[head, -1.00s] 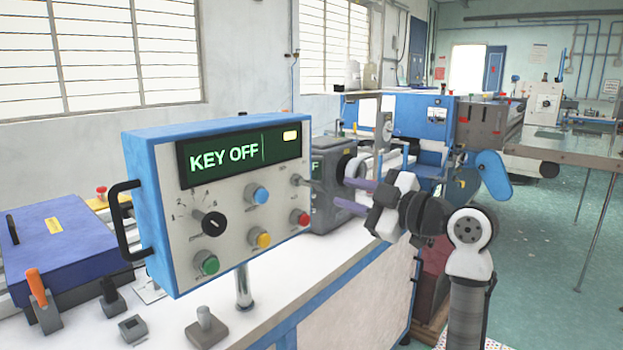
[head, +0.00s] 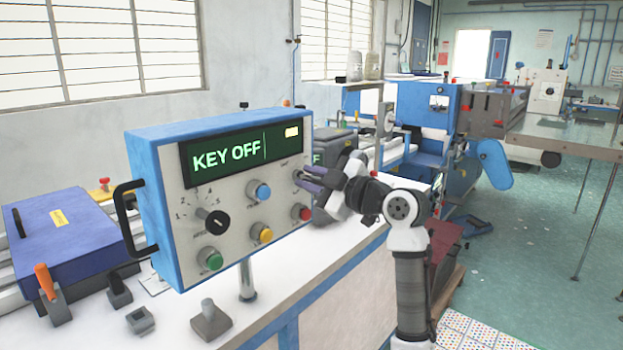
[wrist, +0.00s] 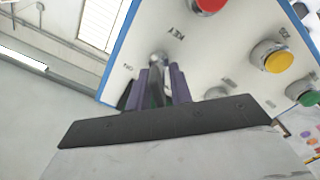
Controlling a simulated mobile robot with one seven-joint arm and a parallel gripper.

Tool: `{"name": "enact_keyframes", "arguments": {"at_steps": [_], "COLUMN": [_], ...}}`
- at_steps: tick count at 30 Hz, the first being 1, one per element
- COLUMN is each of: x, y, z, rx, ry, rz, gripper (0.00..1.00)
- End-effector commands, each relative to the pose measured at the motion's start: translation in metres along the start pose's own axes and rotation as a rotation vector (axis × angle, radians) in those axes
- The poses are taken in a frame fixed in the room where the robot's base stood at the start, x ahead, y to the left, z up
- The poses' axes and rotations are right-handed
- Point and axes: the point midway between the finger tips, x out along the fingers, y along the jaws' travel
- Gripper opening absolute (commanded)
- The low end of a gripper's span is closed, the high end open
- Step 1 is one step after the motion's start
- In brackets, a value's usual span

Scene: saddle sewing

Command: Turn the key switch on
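The control panel (head: 172,252) is a blue-framed box with a screen (head: 240,155) reading "KEY OFF". The key switch (wrist: 157,62), a small metal part by the printed word "KEY", is on the panel face in the wrist view. In the head view my fingers largely cover it. My gripper (head: 308,180) is at the panel's right edge, its purple fingers pointing at the face. In the wrist view the fingers (wrist: 160,90) stand on either side of the key switch with some space between them. I cannot tell if either finger touches it.
The panel also carries a black dial (head: 215,222) and blue, yellow (head: 262,233), red (head: 302,213) and green (head: 210,258) buttons. A grey box (head: 335,150) stands behind my gripper. The white bench (head: 330,245) in front of the panel is mostly clear at right.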

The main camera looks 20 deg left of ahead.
Motion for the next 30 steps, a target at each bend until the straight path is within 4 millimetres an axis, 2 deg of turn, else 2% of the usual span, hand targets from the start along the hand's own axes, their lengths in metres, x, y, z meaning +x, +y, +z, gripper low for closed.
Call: {"name": "enact_keyframes", "arguments": {"at_steps": [1,4,5,17,30], "x": [-0.0001,-0.0002,-0.0003,-0.0003,0.0001], "y": [0.0001,0.0001,0.0001,0.0007,0.0035], "z": [-0.0002,-0.0002,-0.0002,-0.0006,-0.0010], "rx": [0.000,0.000,0.000,0.054,0.394], "ry": [0.000,0.000,0.000,0.001,0.001], "rz": [0.000,0.000,0.000,0.000,-0.001], "gripper": [0.15,0.02,0.00,0.00,0.00]}}
